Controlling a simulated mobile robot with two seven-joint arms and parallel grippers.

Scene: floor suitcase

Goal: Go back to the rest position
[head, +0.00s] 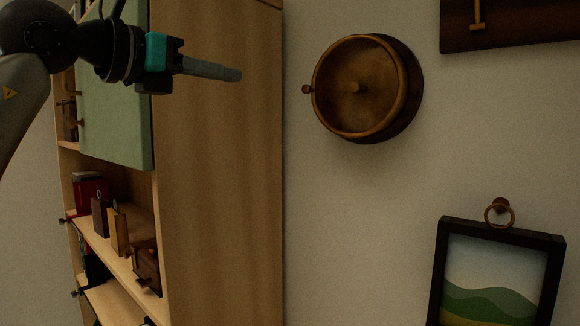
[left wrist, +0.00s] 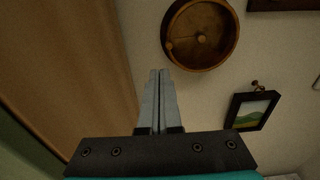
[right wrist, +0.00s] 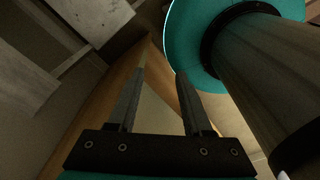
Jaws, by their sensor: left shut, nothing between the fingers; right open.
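My left gripper (head: 238,75) reaches in from the upper left of the head view, in front of the side of a wooden bookcase. In the left wrist view its two fingers (left wrist: 160,74) lie together, shut with nothing between them. The left gripper is apart from the round wooden wall piece to its right. My right gripper is not in the head view. In the right wrist view its fingers (right wrist: 160,80) are spread apart and empty, beside a teal and grey part of my own body.
The wooden bookcase (head: 220,200) stands at left, with a green panel (head: 115,100) and books (head: 118,230). The round wooden piece (head: 335,85) hangs on the wall. A framed landscape picture (head: 490,270) hangs lower right, a dark wooden board (head: 530,30) upper right. Bare wall lies between.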

